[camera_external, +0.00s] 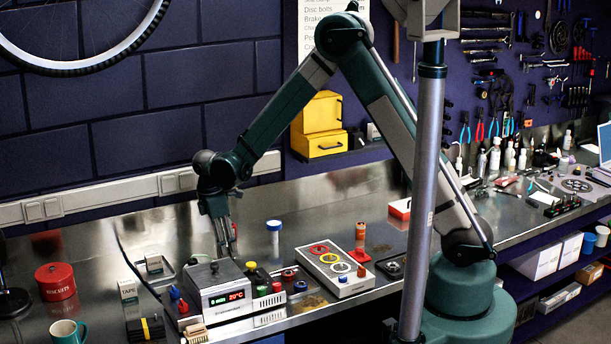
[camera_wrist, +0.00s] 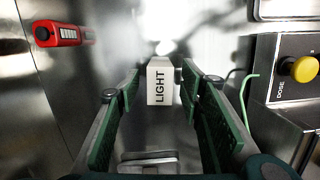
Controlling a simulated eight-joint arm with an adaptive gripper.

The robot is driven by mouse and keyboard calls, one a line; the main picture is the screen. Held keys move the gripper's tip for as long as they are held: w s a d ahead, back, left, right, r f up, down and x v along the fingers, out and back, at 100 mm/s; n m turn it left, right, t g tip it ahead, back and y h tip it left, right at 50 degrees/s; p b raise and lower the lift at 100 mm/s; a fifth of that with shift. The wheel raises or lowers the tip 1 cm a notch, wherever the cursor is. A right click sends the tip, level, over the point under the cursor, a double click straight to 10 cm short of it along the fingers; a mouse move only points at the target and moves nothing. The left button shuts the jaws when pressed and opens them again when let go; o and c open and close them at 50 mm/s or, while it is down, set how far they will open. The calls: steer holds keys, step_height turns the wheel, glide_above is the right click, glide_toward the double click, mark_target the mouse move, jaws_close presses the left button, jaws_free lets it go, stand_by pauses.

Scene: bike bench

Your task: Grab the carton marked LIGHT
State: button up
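The carton marked LIGHT (camera_wrist: 160,84) is a small pale box with dark lettering in the middle of the wrist view. It stands in line with the gap between my fingertips. My gripper (camera_wrist: 156,82) is open, with a green finger on each side of the carton. The right fingertip looks close to the carton, and a wider gap shows on the left. I cannot tell whether the fingertips reach it in depth. In the external view my gripper (camera_external: 224,241) points down behind the grey heater box (camera_external: 216,285). I cannot make out the LIGHT carton for certain there.
A panel with a yellow knob (camera_wrist: 303,69) and a green wire (camera_wrist: 247,96) are to the right in the wrist view. A red object (camera_wrist: 57,33) is at upper left. A TAPE carton (camera_external: 129,294), green mug (camera_external: 67,333) and red tin (camera_external: 56,282) stand on the left bench.

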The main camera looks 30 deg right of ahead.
steer(key=c, duration=1)
steer(key=shift+r, duration=0.2)
steer(key=shift+r+b, duration=0.3)
steer(key=shift+r, duration=4.55)
